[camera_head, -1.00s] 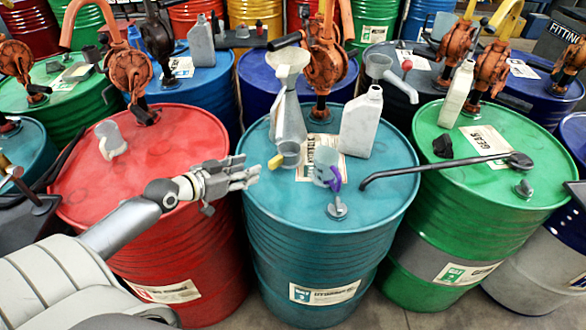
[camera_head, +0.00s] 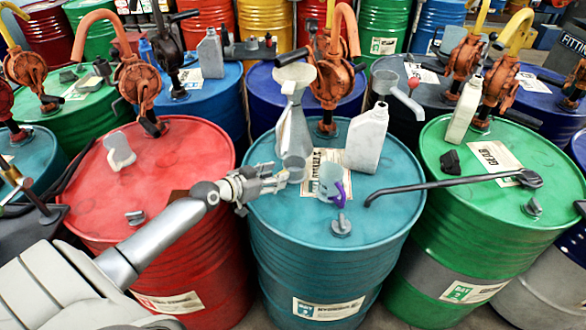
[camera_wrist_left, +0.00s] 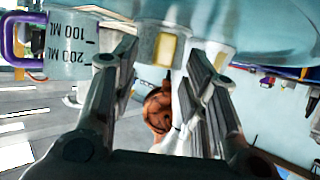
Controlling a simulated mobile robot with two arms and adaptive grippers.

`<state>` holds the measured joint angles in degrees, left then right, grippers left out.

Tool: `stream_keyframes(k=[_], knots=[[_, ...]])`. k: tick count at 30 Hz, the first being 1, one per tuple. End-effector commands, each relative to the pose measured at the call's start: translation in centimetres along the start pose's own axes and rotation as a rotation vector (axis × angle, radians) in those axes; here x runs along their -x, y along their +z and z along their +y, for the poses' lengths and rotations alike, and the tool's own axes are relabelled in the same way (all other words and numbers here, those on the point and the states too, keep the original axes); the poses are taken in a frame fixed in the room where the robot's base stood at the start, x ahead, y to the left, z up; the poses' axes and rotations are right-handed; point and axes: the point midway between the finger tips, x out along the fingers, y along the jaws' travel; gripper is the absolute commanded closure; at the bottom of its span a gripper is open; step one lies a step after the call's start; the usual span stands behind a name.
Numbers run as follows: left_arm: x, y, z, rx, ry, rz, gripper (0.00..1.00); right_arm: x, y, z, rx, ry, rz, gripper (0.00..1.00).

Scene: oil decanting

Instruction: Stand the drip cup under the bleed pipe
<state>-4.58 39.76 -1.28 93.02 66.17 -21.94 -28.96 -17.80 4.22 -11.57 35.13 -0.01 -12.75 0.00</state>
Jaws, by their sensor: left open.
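A small grey cup (camera_head: 294,167) with a yellow handle stands on the teal drum (camera_head: 275,212). My left gripper (camera_head: 277,179) is at the cup's left side, open. In the left wrist view, the yellow handle (camera_wrist_left: 165,49) shows between the open fingers (camera_wrist_left: 160,70); contact cannot be told. A pale measuring cup (camera_head: 329,180) with a purple handle stands just right of it; its volume marks show in the wrist view (camera_wrist_left: 68,48). A dark bent pipe (camera_head: 440,186) reaches from the green drum towards the teal drum; I cannot tell whether it is the bleed pipe. My right gripper is not in view.
A metal can with a funnel (camera_head: 294,125) stands behind the cup, and a white bottle (camera_head: 366,140) stands to its right. A bung (camera_head: 341,225) is at the teal drum's front. The red drum (camera_head: 160,185) lies under my left arm. Orange pumps stand behind.

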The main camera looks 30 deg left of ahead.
Motion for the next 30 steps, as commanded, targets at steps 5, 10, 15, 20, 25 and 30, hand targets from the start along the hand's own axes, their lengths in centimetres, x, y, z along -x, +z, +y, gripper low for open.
stream_keyframes(k=[5, 10, 15, 20, 25, 30], knots=[[-1.8, -0.1, -0.1, 0.002, -0.001, 0.002, 0.59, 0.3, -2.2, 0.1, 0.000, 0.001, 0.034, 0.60], [-2.4, -0.1, 0.0, 0.000, 0.000, 0.001, 0.59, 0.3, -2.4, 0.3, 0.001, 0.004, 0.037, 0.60], [-2.3, 0.0, 0.0, -0.001, 0.000, 0.001, 0.59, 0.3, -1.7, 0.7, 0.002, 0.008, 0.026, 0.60], [-2.3, 0.0, 0.0, -0.001, 0.000, 0.001, 0.80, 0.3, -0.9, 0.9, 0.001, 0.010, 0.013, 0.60], [-2.3, 0.0, 0.0, -0.001, 0.000, 0.001, 1.00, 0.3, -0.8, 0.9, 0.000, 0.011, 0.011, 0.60], [-2.3, -0.1, -0.1, -0.001, -0.001, 0.002, 1.00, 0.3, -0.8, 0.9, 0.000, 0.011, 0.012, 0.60]])
